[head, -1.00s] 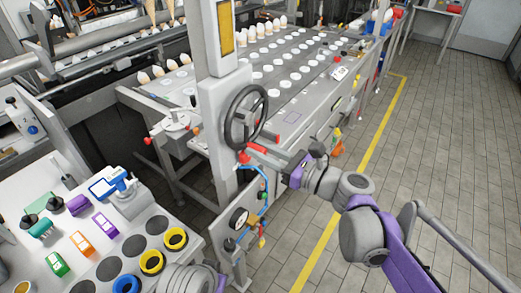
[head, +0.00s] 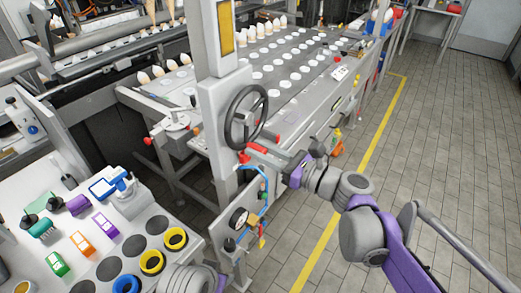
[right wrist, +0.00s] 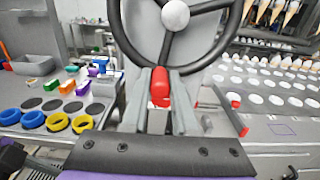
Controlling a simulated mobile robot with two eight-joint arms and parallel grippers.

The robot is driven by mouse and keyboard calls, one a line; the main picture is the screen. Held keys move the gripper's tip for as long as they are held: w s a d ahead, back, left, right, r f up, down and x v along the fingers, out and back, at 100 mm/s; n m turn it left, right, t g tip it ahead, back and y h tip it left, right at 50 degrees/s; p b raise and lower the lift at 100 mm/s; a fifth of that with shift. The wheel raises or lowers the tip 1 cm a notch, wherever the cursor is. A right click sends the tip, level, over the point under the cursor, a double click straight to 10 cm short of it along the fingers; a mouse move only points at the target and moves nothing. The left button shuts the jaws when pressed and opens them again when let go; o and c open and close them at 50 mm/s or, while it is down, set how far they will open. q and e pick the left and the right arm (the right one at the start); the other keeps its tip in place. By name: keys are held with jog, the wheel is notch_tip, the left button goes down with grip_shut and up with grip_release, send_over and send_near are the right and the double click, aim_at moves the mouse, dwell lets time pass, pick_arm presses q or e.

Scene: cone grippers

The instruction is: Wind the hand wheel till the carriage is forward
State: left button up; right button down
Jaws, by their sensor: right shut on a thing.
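The dark hand wheel (head: 246,118) stands on a light grey post beside the machine. It also shows at the top of the right wrist view, with a pale hub (right wrist: 175,15) and dark spokes. Its red handle (right wrist: 160,86) sits at the bottom of the rim. My right gripper (right wrist: 160,100) is shut on this handle, one grey finger on each side; in the head view the right gripper (head: 268,153) reaches the wheel's lower edge from the right. I cannot tell which machine part is the carriage.
The machine bed (head: 300,85) carries rows of white discs behind the wheel. A bench (head: 190,222) with coloured rings stands at lower left. Tiled floor with a yellow line (head: 352,180) is open at right.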

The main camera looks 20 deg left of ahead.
jog(key=shift+w+d+n, duration=0.1)
jog(key=shift+w+n, duration=0.15)
jog(key=shift+n, duration=0.15)
